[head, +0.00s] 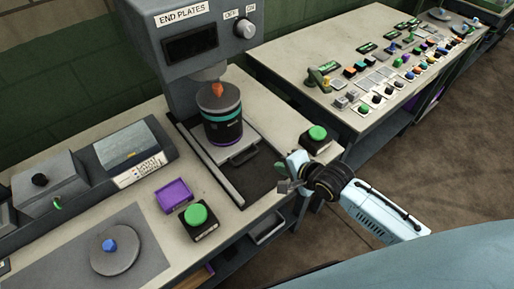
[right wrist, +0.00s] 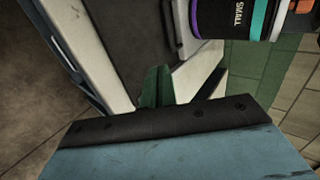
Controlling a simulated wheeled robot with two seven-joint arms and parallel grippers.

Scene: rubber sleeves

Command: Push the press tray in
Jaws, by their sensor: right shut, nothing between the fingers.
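The press (head: 185,60) stands at the back of the table under an END PLATES sign. Its light grey press tray (head: 249,135) sits on a dark base (head: 255,182), with a dark handle (head: 243,157) at its front. My right gripper (head: 284,186) is shut and empty, near the base's front right corner, apart from the handle. My left gripper is not in view.
One green button box (head: 315,139) is at the table's right edge, close to my right gripper. Another green button box (head: 197,219) and a purple tray (head: 174,195) lie left of the press. A second table (head: 300,55) with many small parts stands at the back right.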

